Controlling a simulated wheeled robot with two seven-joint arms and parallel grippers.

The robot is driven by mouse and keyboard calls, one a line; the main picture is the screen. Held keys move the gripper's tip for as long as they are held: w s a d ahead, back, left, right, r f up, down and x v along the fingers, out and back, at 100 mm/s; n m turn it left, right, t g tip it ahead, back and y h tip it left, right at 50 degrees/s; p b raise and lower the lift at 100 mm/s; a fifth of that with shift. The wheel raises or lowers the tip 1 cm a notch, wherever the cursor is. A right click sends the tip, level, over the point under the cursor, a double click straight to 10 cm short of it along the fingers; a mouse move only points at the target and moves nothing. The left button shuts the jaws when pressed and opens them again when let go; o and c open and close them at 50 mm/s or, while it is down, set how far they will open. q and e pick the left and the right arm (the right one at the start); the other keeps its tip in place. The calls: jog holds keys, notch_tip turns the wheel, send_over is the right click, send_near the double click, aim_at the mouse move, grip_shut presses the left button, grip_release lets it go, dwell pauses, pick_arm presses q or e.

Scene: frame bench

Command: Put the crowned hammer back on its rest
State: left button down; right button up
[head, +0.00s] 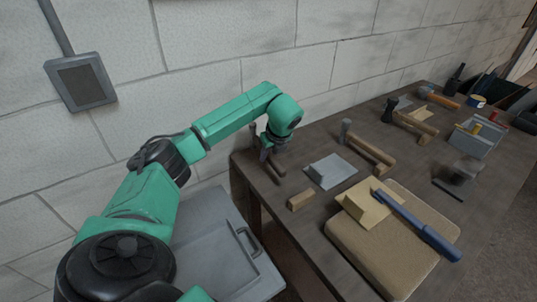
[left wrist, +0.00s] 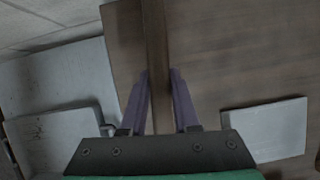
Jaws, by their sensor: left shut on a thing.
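My left gripper (head: 268,158) is at the near left end of the bench, pointing down. In the left wrist view its two fingers (left wrist: 160,78) are closed on a brown wooden handle (left wrist: 156,35), which runs up out of the picture. A hammer (head: 367,153) with a grey head and wooden handle lies beyond a grey plate (head: 330,170). More hammers lie farther along. I cannot tell from the pictures which is crowned. My right gripper is not in view.
A tan board (head: 372,255) bears a yellowish piece and a blue-handled tool (head: 420,226). A small wooden block (head: 301,199) lies near the front edge. A grey box (head: 475,138) stands at the right. A grey cabinet (head: 215,245) is below left; the wall runs behind.

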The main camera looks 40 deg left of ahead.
pick_arm(q)
jog(key=shift+f+b, duration=0.35)
jog(key=shift+f, duration=0.2)
jog(key=c, duration=0.6)
grip_release()
jog(key=shift+o, duration=0.2)
